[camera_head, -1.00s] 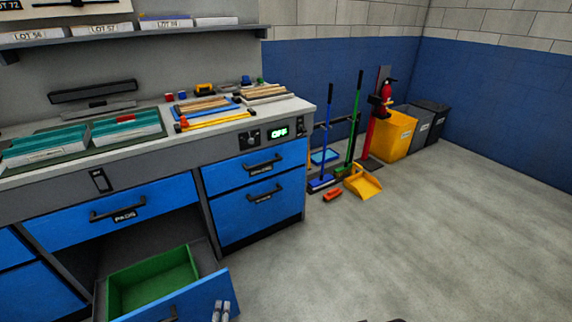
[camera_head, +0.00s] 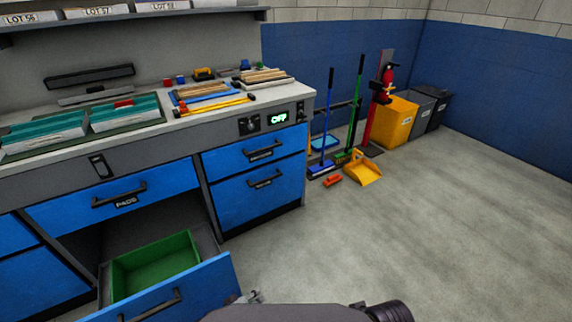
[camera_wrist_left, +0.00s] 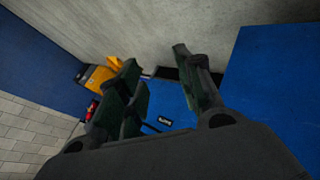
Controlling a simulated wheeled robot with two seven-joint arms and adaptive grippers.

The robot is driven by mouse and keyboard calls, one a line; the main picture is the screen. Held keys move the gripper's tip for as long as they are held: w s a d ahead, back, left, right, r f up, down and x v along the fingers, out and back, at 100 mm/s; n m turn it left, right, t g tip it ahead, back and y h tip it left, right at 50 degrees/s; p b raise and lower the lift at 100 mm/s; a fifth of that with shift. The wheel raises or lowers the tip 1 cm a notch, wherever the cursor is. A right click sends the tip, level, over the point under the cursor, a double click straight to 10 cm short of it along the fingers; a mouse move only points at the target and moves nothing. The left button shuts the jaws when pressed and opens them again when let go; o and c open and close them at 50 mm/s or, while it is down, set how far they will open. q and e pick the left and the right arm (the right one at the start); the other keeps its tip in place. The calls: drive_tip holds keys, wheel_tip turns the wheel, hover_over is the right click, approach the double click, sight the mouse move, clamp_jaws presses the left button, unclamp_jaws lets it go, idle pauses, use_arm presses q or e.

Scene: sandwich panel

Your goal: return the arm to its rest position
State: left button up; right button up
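My left gripper (camera_head: 245,297) shows at the bottom of the head view, just right of the open lower drawer's blue front (camera_head: 205,280). In the left wrist view its two dark fingers (camera_wrist_left: 156,57) are spread apart with nothing between them. Part of my arm runs along the bottom edge of the head view. The open drawer holds a green bin or liner (camera_head: 155,262) that looks empty. Whether the gripper touches the drawer front cannot be told. My right gripper is not in view.
The workbench (camera_head: 215,123) carries trays of teal-topped panels (camera_head: 45,137) and wood strips (camera_head: 262,76). Its display (camera_head: 279,118) reads OFF. Brooms, an orange dustpan (camera_head: 362,172) and bins (camera_head: 398,120) stand along the back wall. The floor (camera_head: 430,220) to the right is clear.

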use_arm(q)
drive_tip(key=s+a+r+m+g+y, duration=0.15)
drive_tip(key=s+r+m, duration=0.25)
drive_tip(key=r, duration=0.4)
drive_tip(key=s+a+r+m+g+y, duration=0.1)
drive_tip(key=s+a+r+m+g, duration=0.3)
drive_tip(key=r, duration=0.5)
drive_tip(key=shift+t+y, duration=0.25)
drive_tip(key=shift+t, duration=0.1)
drive_tip(key=shift+s+d+f, duration=0.1)
drive_tip(key=shift+s+f, duration=0.3)
drive_tip(key=shift+s, duration=0.4)
drive_tip(key=shift+s+d+f, duration=0.1)
drive_tip(key=shift+s+f, duration=0.3)
drive_tip(key=shift+s, duration=0.4)
drive_tip(key=shift+s+d+f, duration=0.1)
drive_tip(key=shift+s+f, duration=0.3)
drive_tip(key=shift+s, duration=0.4)
drive_tip(key=shift+a+r, duration=0.1)
drive_tip(key=shift+a, duration=0.05)
